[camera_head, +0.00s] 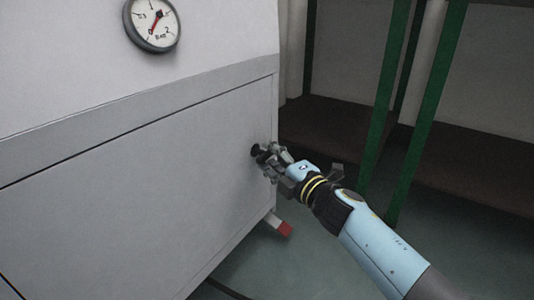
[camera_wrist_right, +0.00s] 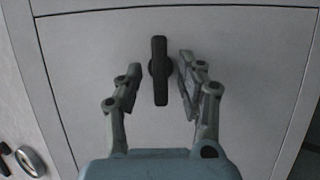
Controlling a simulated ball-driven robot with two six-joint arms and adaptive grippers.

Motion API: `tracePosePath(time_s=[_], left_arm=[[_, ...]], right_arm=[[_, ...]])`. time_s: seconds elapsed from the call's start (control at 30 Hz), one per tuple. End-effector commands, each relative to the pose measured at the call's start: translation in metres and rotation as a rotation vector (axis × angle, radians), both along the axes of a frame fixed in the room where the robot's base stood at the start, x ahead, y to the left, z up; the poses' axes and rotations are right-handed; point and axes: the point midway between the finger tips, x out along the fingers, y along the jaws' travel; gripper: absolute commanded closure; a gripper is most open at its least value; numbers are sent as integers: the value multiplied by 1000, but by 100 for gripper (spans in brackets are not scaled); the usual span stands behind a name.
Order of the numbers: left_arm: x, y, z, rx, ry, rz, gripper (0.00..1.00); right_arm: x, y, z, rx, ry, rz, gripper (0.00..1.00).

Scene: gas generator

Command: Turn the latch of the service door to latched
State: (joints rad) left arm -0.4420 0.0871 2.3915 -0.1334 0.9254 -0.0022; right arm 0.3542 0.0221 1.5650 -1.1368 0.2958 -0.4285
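The service door (camera_head: 140,200) is a light grey panel on the machine's front, and it appears closed. Its latch (camera_head: 256,150) is a small black handle near the door's right edge. In the right wrist view the latch (camera_wrist_right: 160,70) is a dark bar on a round base, lined up with the picture's vertical. My right gripper (camera_head: 268,158) is at the latch. In the right wrist view its fingers (camera_wrist_right: 158,85) are apart, one on each side of the bar, with the right finger closer to it. My left gripper is out of view.
A round pressure gauge (camera_head: 152,24) sits on the machine above the door. A red-ended part (camera_head: 284,228) sticks out low at the machine's right corner. Green posts (camera_head: 428,110) and a dark shelf (camera_head: 340,120) stand to the right. Green floor (camera_head: 300,265) is open below.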

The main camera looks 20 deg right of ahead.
Motion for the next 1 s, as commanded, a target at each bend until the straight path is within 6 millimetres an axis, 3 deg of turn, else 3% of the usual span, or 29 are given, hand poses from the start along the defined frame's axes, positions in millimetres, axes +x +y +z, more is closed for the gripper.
tracePosePath(time_s=[0.2, 0.47, 0.77, 1.0], left_arm=[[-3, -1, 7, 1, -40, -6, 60], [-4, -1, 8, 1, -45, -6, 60], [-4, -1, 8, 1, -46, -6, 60], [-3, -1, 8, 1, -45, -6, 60]], right_arm=[[17, 5, -1, 0, 1, 0, 62], [18, 5, -1, 1, 1, 0, 62], [18, 5, -1, 0, 1, 0, 99], [18, 5, -1, 0, 1, 0, 100]])
